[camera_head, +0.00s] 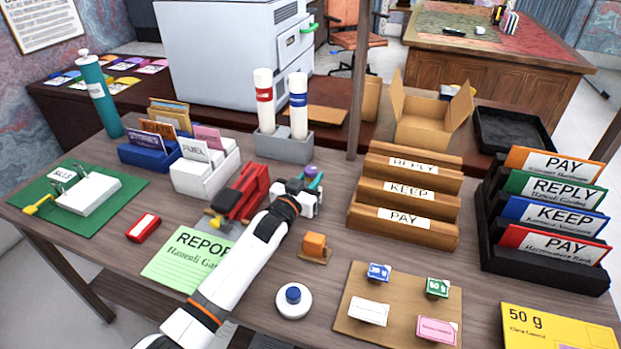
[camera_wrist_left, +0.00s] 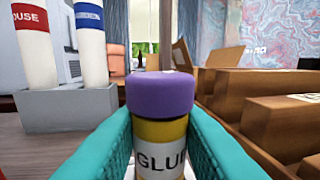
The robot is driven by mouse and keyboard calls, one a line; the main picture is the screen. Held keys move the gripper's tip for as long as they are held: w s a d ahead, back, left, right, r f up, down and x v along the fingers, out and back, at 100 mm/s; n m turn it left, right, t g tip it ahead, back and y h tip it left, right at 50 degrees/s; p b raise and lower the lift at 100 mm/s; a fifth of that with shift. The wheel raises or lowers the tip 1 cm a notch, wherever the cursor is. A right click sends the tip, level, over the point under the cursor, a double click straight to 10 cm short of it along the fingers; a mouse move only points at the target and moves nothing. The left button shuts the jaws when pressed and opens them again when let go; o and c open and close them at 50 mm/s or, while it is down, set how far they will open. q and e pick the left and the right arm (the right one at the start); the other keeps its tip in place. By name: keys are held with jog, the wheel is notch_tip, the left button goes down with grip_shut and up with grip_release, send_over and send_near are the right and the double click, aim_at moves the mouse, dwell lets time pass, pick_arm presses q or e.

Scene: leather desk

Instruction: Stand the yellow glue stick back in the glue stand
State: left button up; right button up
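The yellow glue stick (camera_wrist_left: 160,132) has a purple cap and a white label reading GLU. It is upright in the wrist view, between the teal fingers of my left gripper (camera_wrist_left: 160,150), which press against both sides. In the head view the gripper (camera_head: 309,185) is over the middle of the desk, with the purple cap (camera_head: 310,171) showing between its fingers. The bottom of the stick is hidden. I cannot make out a glue stand for certain; what is under the stick is hidden. My right gripper is not in view.
A wooden sorter (camera_head: 405,205) stands to the right. An orange block on a wooden base (camera_head: 315,246) and a white round item (camera_head: 293,301) are in front.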

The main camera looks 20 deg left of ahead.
pick_arm(q)
jog(key=o, duration=0.4)
jog(key=shift+o, duration=0.2)
jog(key=shift+s+r+p, duration=0.1)
jog(key=shift+r+p, duration=0.15)
jog(key=shift+p, duration=0.1)
jog(key=s+a+p, duration=0.2)
jog(key=s+p, duration=0.5)
jog(key=s, duration=0.4)
jog(key=shift+s, duration=0.3)
jog(key=shift+a+f, duration=0.1)
jog(key=shift+f, duration=0.05)
